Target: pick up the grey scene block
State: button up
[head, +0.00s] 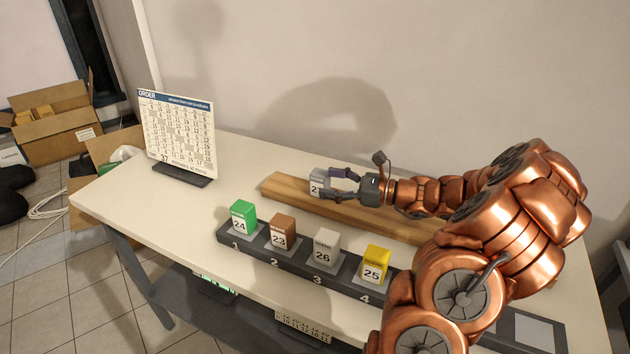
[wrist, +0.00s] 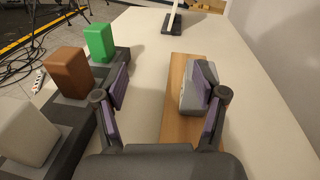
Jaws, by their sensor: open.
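The grey scene block (head: 317,182) sits on the wooden board (head: 286,188) near its left end, with a white number label on its front, partly covered by my gripper. In the wrist view the grey block (wrist: 188,92) lies close to the right finger, which hides part of its right side. My gripper (head: 340,184) is open and empty, low over the board, with its fingers pointing left at the block. In the wrist view the fingers of my gripper (wrist: 160,85) are wide apart, with the left finger well clear of the block.
A dark rack (head: 258,240) stands in front of the board with green (head: 243,214), brown (head: 283,232), pale beige (head: 326,246) and yellow (head: 376,264) blocks. An order calendar (head: 178,135) stands at the back left.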

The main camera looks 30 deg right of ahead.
aim_at(320, 173)
jog(key=d, duration=0.1)
jog(key=d+f+m+t+h, duration=0.1)
jog(key=d, duration=0.1)
jog(key=d+f+m+b, duration=0.1)
jog(key=d, duration=0.1)
jog(key=shift+w+f+t+h, duration=0.15)
jog(key=shift+w+t+h, duration=0.1)
jog(key=shift+t+h, duration=0.05)
jog(key=shift+p+x, duration=1)
jog(key=shift+x, duration=2.9)
jog(key=shift+d, duration=0.2)
jog(key=shift+c, duration=0.4)
jog(key=c, duration=1.2)
